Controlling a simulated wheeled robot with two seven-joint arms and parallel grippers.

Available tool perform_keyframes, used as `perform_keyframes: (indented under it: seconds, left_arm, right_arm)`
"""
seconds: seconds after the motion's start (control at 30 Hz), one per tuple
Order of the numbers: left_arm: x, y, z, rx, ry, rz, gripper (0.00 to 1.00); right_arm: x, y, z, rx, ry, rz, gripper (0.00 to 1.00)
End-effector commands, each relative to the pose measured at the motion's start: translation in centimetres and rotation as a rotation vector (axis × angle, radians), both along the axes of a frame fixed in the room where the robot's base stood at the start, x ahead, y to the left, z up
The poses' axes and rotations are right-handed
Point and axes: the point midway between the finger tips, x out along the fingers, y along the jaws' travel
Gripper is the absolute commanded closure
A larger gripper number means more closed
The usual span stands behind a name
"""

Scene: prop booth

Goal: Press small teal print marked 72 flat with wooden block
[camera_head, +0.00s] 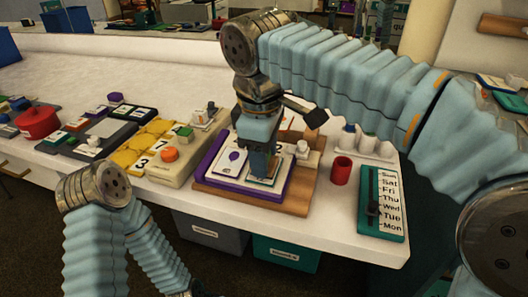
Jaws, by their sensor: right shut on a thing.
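My right gripper (263,176) points down over the purple-edged board (211,181) on a wooden base (297,196). It is shut on what seems to be the wooden block, which the fingers and arm mostly hide. Directly below lies a small pale card with a teal edge (268,181), apparently the small teal print; its mark is covered, and I cannot tell whether the block touches it. A white card with a purple balloon shape (232,160) lies to its left on the board. My left arm is folded at the lower left, with its gripper out of the picture.
A red cup (341,171) and a teal weekday board (380,203) stand to the right. A yellow number tray (151,150) and a red pot (38,121) are to the left. White table shows at the front right. Two bins sit below the edge.

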Motion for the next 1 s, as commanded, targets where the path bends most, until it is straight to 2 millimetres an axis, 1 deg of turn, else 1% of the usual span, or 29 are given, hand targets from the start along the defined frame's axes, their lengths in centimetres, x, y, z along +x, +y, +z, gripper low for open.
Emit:
perform_keyframes:
  seconds: [0.03,0.17,0.27,0.57,0.83,1.0]
  left_arm:
    - [0.0,0.0,-0.1,0.000,0.000,0.000,0.57]
    - [0.0,0.0,-0.1,0.000,0.000,0.000,0.57]
    - [0.0,0.0,0.2,0.000,0.000,0.000,0.57]
    - [0.0,0.0,1.4,0.000,0.000,0.000,0.57]
    - [0.0,0.0,1.2,0.000,0.000,0.000,0.57]
    - [0.0,0.0,1.2,0.000,0.000,0.000,0.57]
  right_arm:
    - [0.0,0.0,-0.3,-0.005,0.005,-0.001,0.78]
    - [0.0,0.0,-0.3,-0.005,0.006,-0.001,0.78]
    - [0.0,0.0,0.1,-0.004,0.006,-0.001,0.78]
    - [-0.4,0.1,3.1,-0.002,0.003,0.000,0.78]
    - [-0.7,0.3,5.3,-0.001,0.000,0.000,0.78]
    - [-0.8,0.3,5.9,-0.002,0.002,0.001,0.78]
